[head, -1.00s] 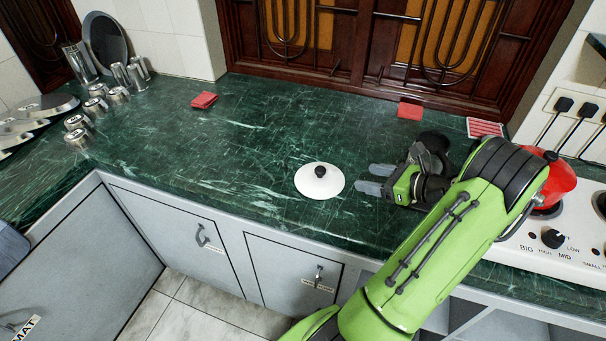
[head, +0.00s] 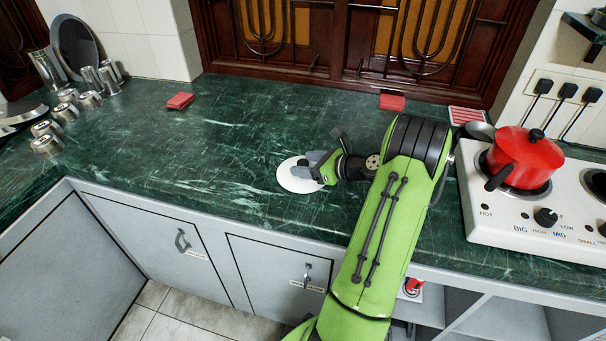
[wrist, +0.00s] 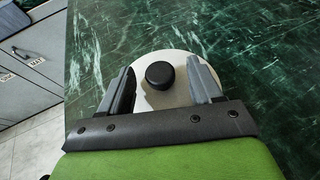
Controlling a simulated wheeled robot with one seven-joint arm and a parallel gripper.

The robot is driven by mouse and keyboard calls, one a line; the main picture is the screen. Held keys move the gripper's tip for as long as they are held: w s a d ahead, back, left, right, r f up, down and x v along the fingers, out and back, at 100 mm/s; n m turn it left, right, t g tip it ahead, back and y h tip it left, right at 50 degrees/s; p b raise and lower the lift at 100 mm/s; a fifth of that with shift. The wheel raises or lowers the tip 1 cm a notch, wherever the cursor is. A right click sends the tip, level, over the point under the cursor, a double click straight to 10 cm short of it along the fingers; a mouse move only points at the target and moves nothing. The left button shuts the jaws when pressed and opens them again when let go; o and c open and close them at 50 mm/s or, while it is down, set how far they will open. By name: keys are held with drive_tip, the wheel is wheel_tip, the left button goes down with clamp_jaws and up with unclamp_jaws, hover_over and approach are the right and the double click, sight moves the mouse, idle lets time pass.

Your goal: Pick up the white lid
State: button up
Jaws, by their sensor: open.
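The white lid (head: 298,181) lies flat on the green marble counter, near its front edge. In the wrist view the lid (wrist: 185,69) shows its black knob (wrist: 160,75), which sits between and a little beyond the two grey fingers. My gripper (head: 308,164) is low over the lid, coming from the right, and hides part of it in the head view. In the wrist view my gripper (wrist: 161,84) is open, with a finger on either side of the knob and space between. I cannot tell whether the fingers touch the lid.
A red pot (head: 522,158) stands on the white stove (head: 490,215) at the right. Several metal cups (head: 66,112) stand at the far left. Red cloths (head: 180,101) lie toward the back. The counter (head: 220,150) left of the lid is clear.

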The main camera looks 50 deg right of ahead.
sight(307, 164)
clamp_jaws()
wheel_tip(307, 164, up, 10)
drive_tip(key=p, duration=0.4)
